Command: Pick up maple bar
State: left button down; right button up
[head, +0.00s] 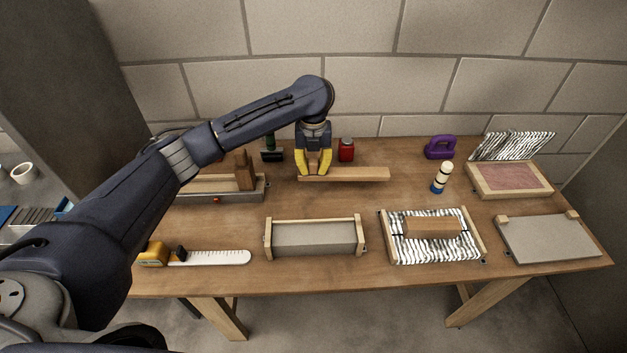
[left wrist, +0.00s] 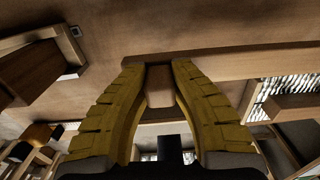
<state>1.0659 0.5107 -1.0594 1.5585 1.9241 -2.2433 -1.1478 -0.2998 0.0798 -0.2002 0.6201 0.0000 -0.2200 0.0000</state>
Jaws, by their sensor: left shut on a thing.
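The maple bar (head: 355,174) is a long pale wooden strip lying left to right near the back of the workbench. My left gripper (head: 315,172) comes down from above with its yellow fingers shut on the bar near its left end. In the left wrist view the bar (left wrist: 245,64) runs off to the right from the yellow fingertips (left wrist: 159,68). I cannot tell whether the bar touches the bench or is slightly lifted. My right gripper is not in view.
A red jar (head: 346,150) stands just behind the bar. A wooden-framed grey block (head: 315,238) is in front, and a foil-lined frame with a wooden block (head: 433,227) is front right. A striped cylinder (head: 442,178) and purple object (head: 440,147) stand to the right.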

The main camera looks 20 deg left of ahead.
pick_arm(q)
notch_tip(320, 180, up, 11)
jog(key=shift+r, duration=0.2)
dwell(1.0)
